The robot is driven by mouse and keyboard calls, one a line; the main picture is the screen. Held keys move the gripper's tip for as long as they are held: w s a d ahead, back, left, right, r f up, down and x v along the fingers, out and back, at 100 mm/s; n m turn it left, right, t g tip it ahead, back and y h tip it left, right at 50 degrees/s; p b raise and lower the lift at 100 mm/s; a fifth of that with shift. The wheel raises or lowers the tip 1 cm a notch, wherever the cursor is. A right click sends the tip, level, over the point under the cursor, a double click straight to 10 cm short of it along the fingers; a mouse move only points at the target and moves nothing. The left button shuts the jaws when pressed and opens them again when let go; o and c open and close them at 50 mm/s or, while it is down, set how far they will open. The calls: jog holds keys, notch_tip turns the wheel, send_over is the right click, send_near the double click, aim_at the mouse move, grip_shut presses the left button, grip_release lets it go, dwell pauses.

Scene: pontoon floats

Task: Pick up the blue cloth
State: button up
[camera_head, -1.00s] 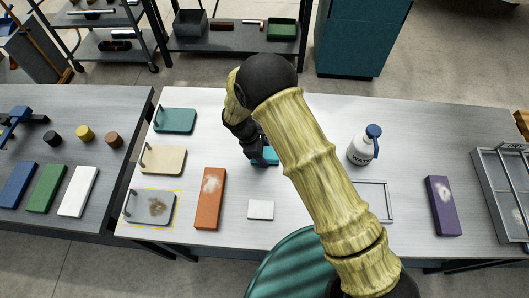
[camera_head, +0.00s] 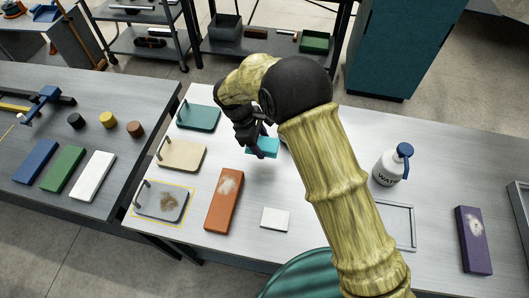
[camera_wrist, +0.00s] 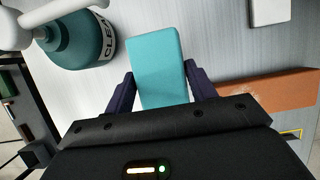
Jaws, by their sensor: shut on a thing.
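The blue cloth (camera_head: 264,146) looks like a flat cyan block. My gripper (camera_head: 262,151) is shut on it, above the middle of the table, and my forearm hides the area to its right. In the wrist view the cloth (camera_wrist: 157,60) sits between both dark fingers of my gripper (camera_wrist: 157,78), one finger on each side. Its far end sticks out beyond the fingertips. It appears to be a little above the tabletop, though the exact gap is hard to tell.
A teal bottle (camera_wrist: 80,42) stands close left of the cloth in the wrist view. An orange block (camera_head: 224,200), a white card (camera_head: 275,219), a white water bottle (camera_head: 391,166) and a purple block (camera_head: 473,240) are on the table. Three plates with posts line its left side.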

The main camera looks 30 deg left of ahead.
aim_at(261, 142)
notch_tip(261, 142, up, 8)
jog(key=shift+r+b, duration=0.1)
jog(key=shift+b, duration=0.4)
jog(key=o, duration=0.4)
jog(key=c, duration=0.3)
